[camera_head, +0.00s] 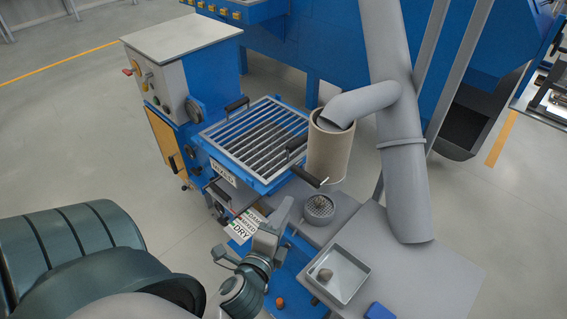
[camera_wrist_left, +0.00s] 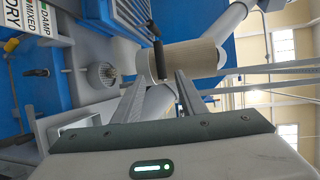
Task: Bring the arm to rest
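My left arm reaches in from the lower left in the head view. Its gripper (camera_head: 284,212) is above the grey bench, between the sign reading DAMP, MIXED, DRY (camera_head: 246,222) and the round grated cup (camera_head: 319,208). In the left wrist view the two fingers (camera_wrist_left: 160,80) stand apart, with nothing seen held between them. A black handle (camera_wrist_left: 158,55) shows beyond the fingertips there; whether it touches them cannot be told. My right gripper is not in view.
A slatted blue box marked MIXED (camera_head: 262,140) stands behind, beside a beige cylinder (camera_head: 329,150) under a grey pipe (camera_head: 388,110). A metal tray (camera_head: 357,270) holding a small lump lies at right, near a blue block (camera_head: 379,311). The bench's right part is bare.

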